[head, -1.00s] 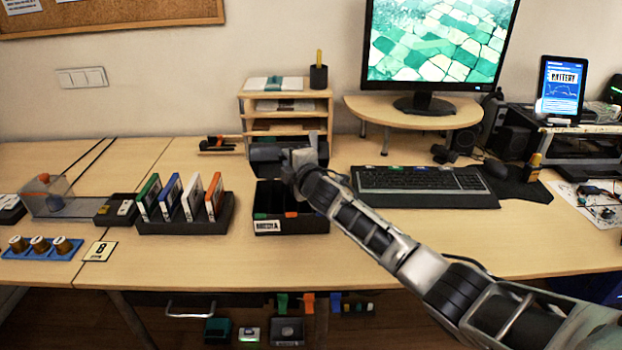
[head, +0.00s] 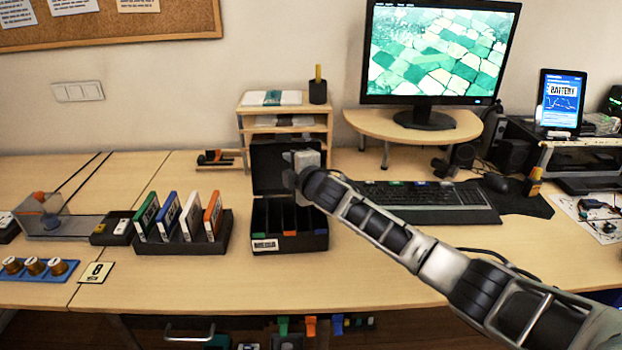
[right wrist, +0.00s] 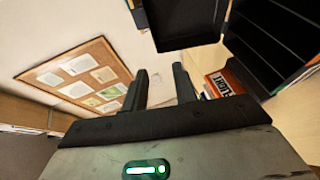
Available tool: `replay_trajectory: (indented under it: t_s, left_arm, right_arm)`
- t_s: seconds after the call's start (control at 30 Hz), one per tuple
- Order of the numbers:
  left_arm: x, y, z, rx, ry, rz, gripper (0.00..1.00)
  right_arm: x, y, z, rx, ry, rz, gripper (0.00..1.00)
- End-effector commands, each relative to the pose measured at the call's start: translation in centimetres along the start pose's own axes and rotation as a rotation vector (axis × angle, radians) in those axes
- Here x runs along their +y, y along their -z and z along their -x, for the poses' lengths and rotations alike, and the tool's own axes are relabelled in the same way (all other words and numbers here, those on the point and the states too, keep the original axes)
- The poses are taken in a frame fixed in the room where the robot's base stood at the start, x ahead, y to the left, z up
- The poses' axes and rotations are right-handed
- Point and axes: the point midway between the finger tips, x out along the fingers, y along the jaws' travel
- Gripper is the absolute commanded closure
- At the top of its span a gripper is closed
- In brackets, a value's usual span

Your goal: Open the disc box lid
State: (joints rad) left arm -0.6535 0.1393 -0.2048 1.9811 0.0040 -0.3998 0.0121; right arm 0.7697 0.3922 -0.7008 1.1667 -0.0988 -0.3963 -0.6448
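The black disc box (head: 290,242) stands on the desk with its dividers and slots showing. Its lid (head: 268,166) is raised and stands about upright at the back of the box. My right gripper (head: 303,160) is in front of the lid's right part and hides some of it. In the right wrist view my right gripper's fingers (right wrist: 160,88) are apart with nothing between them. A dark panel, seemingly the lid (right wrist: 185,22), is above the fingertips, and the box's slots (right wrist: 275,45) show at upper right. Whether a finger touches the lid cannot be told. My left gripper is out of view.
A rack (head: 185,245) of upright coloured disc cases stands left of the box. A wooden shelf unit (head: 242,125) is behind the lid. The keyboard (head: 440,200) lies to the right, beyond my right arm. The desk in front of the box is clear.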

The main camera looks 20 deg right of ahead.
Motion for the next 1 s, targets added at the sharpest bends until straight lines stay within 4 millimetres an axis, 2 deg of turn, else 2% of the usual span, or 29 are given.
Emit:
replay_trajectory:
  t_s: [0.6,0.8,1.0]
  left_arm:
    - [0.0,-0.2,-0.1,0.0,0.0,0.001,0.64]
    - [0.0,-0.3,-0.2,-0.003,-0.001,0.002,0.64]
    - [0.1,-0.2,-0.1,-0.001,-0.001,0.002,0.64]
  right_arm:
    - [0.0,0.1,11.7,0.002,-0.001,0.002,0.72]
    - [0.1,0.1,13.5,0.002,-0.002,0.001,0.72]
    - [0.2,0.1,13.8,0.001,-0.002,0.001,0.72]
